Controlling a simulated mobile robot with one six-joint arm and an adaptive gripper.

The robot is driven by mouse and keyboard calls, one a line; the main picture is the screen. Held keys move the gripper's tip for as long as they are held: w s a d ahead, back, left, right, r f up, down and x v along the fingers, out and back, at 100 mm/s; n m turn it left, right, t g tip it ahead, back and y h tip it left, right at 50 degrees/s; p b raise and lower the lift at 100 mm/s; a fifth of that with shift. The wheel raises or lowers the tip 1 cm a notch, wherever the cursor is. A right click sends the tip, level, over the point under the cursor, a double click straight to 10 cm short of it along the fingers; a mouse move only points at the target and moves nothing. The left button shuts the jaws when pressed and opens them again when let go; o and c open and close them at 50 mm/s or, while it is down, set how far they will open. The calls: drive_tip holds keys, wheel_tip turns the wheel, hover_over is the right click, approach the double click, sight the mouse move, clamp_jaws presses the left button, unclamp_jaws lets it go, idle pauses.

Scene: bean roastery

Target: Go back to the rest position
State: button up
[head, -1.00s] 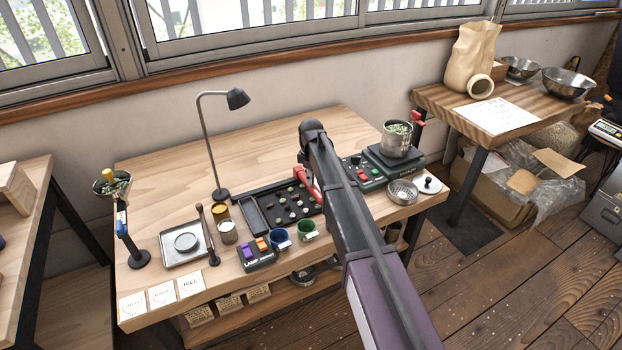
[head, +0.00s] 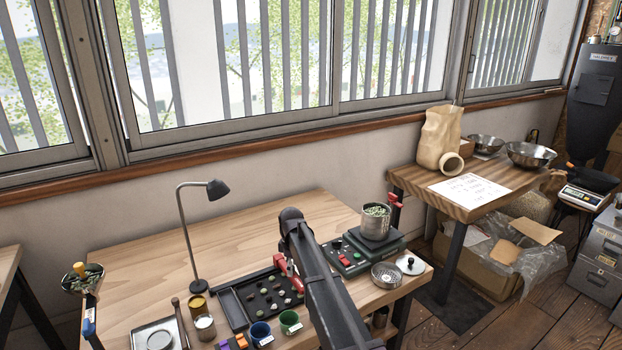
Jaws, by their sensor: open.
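My arm reaches in from the bottom over the workbench (head: 255,222) in the head view. My gripper (head: 290,274) shows only in part, as red pieces at the left side of the dark arm link. It is open, over the right side of the black tray (head: 228,308), with nothing seen in it. The tray holds several small beans or stones. The arm link hides part of the bench and the rest of the gripper.
A desk lamp (head: 184,225) stands left of the tray. A blue cup (head: 261,333) and a green cup (head: 290,321) stand in front. A metal pot (head: 376,223) sits on a scale at right. The bench's back middle is clear.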

drive_tip(key=s+d+r+m+p, duration=0.4)
drive_tip(key=s+d+m, duration=0.3)
drive_tip(key=s+d, duration=0.5)
drive_tip(key=s+d+r+m+p, duration=0.4)
drive_tip(key=s+d+m, duration=0.4)
drive_tip(key=s+d, duration=0.5)
drive_tip(key=s, duration=0.3)
drive_tip(key=shift+s+d+r, duration=0.15)
drive_tip(key=shift+s+d, duration=0.05)
drive_tip(key=shift+s, duration=0.1)
drive_tip(key=shift+a, duration=0.1)
drive_tip(key=w+a+r+n+p, duration=0.2)
drive_tip(key=w+a+n, duration=0.5)
drive_tip(key=w+a, duration=0.6)
drive_tip(key=w+a+r+n+p, duration=0.3)
drive_tip(key=w+a+n, duration=0.5)
drive_tip(key=w+a, duration=0.5)
drive_tip(key=w, duration=0.3)
drive_tip(key=shift+r, duration=0.2)
drive_tip(key=shift+d+f, duration=0.1)
drive_tip(key=shift+f, duration=0.15)
wheel_tip(320, 180, down, 13)
drive_tip(key=b, duration=1.3)
drive_tip(key=shift+f, duration=0.15)
